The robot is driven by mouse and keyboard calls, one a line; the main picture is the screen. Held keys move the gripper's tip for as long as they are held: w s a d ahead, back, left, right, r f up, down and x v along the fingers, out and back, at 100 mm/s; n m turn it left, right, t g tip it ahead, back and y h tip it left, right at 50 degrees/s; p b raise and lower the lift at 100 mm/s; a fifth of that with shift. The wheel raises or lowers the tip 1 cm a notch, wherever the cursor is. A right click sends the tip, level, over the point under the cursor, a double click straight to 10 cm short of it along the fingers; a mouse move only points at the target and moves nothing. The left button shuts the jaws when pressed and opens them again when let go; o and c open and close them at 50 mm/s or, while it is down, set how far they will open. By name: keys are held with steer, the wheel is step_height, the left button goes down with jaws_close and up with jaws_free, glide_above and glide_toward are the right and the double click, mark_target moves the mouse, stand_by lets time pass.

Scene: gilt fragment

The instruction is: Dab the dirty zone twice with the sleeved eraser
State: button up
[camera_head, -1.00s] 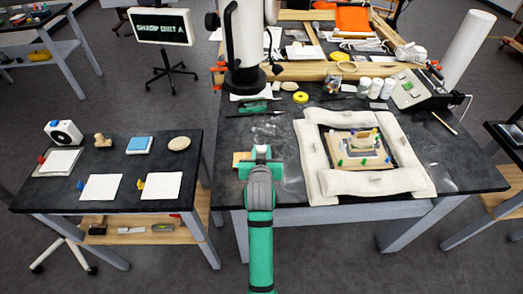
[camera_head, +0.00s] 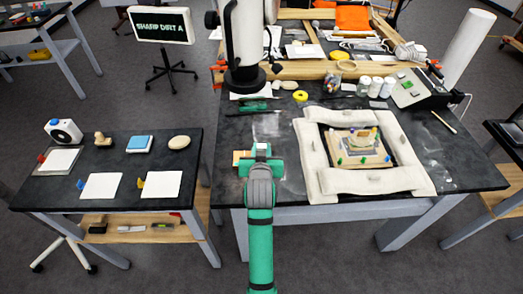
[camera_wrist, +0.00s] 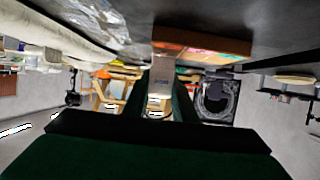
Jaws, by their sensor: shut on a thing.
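My gripper (camera_head: 262,158) is over the left part of the dark worktable, pointing away from the camera. In the wrist view my gripper (camera_wrist: 160,100) is shut on a pale grey block (camera_wrist: 162,78), which looks like the sleeved eraser. Its far end is close to the dark table surface; I cannot tell whether they touch. The framed fragment (camera_head: 356,146), with small coloured pegs, sits within pale padded bolsters to the right of my gripper. I cannot make out which patch is the dirty zone. A monitor (camera_head: 161,26) reads something like "SHARP DIRT A".
A tan block (camera_head: 242,158) is just left of my gripper; a wooden piece with coloured spots shows in the wrist view (camera_wrist: 205,42). Pale bolsters (camera_head: 316,152) border the fragment. A white column instrument (camera_head: 243,45) stands behind. Whitish smears (camera_head: 288,180) mark the tabletop between gripper and bolsters.

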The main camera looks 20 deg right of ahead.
steer(key=shift+r, duration=3)
steer(key=shift+a+f, duration=0.1)
steer(key=shift+f, duration=0.05)
steer(key=shift+f, duration=2.8)
steer(key=shift+f, duration=0.6)
steer(key=shift+r, duration=3.55)
